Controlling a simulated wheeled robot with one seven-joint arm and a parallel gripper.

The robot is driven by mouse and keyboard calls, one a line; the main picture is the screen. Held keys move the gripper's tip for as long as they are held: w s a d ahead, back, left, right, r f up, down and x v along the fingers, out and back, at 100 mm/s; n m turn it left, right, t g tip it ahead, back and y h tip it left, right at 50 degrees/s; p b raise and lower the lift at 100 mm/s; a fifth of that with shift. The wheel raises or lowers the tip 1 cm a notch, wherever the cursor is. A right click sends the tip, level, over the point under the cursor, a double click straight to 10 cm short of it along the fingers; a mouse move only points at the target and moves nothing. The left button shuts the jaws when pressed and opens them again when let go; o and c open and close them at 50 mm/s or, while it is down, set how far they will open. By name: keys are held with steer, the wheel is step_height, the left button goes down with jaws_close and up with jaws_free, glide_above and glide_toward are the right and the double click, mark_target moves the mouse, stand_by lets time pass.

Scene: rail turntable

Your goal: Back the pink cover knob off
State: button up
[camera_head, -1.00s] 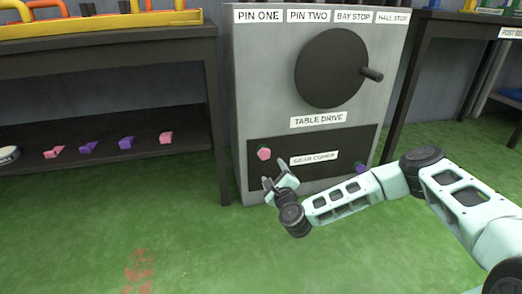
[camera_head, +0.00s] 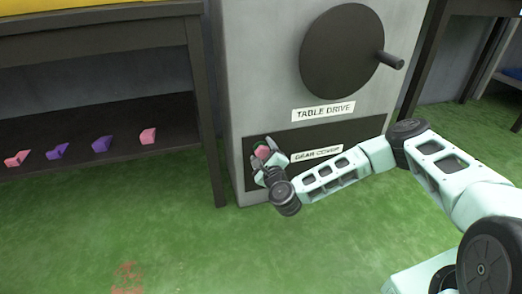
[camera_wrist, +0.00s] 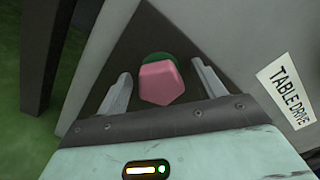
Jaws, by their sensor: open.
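The pink cover knob (camera_wrist: 160,83) stands out from a green base (camera_wrist: 155,59) on the dark gear cover (camera_head: 285,141) of the grey cabinet. In the head view the knob (camera_head: 262,152) shows between the fingers of my gripper (camera_head: 269,156). In the wrist view my gripper (camera_wrist: 163,90) is open, with one finger on each side of the knob and a visible gap on both sides. The purple knob seen earlier at the right of the cover is hidden now, behind my arm.
A black crank wheel (camera_head: 342,51) with a protruding handle (camera_head: 391,61) is above the TABLE DRIVE label (camera_head: 323,111). A dark shelf (camera_head: 180,155) at left holds pink and purple blocks (camera_head: 102,144). Green floor in front is clear.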

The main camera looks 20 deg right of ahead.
steer(key=shift+c, duration=0.3)
steer(key=c, duration=0.9)
steer(key=shift+c, duration=0.2)
steer(key=shift+p, duration=0.35)
